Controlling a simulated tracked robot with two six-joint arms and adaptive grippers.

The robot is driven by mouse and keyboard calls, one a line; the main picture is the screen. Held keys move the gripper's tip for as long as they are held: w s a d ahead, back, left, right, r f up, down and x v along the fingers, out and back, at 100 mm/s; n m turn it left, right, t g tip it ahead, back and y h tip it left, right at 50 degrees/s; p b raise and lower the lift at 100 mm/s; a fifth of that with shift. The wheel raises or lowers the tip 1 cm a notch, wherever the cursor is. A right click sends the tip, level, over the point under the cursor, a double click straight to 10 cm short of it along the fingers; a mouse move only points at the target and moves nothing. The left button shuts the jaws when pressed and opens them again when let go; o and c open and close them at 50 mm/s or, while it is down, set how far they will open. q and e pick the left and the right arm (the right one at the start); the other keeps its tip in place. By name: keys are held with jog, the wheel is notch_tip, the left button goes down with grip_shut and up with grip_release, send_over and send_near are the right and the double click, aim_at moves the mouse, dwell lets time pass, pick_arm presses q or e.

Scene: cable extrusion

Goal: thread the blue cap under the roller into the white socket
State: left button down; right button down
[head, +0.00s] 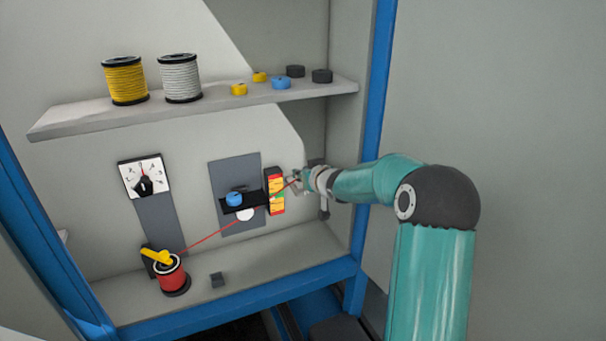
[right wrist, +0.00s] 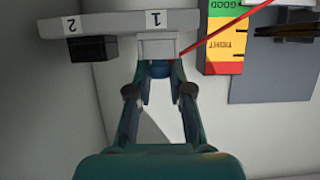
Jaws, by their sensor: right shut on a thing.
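My right gripper (head: 303,181) is shut on a small blue cap (right wrist: 160,70), seen between the fingertips in the right wrist view. The cap is right in front of the white socket (right wrist: 157,47) below the label 1; I cannot tell whether it is inside. A red cable (head: 210,238) runs straight from the red spool (head: 171,275) to my right gripper. It passes by the white roller (head: 246,215) under the black bracket (head: 252,199); its exact side of the roller is unclear. My left gripper is not in view.
A red, yellow and green gauge (head: 275,190) stands just left of my right gripper. A dark block (right wrist: 90,49) sits by label 2. A dial (head: 143,177) is on the wall. The shelf (head: 200,104) above holds spools and small discs. A small dark block (head: 217,280) lies below.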

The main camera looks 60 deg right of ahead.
jog(key=c, duration=1)
grip_release()
jog(key=v, duration=1.2)
jog(key=shift+f, duration=0.15)
jog(key=shift+o, duration=0.3)
jog(key=o, duration=0.9)
jog(key=shift+o, duration=0.2)
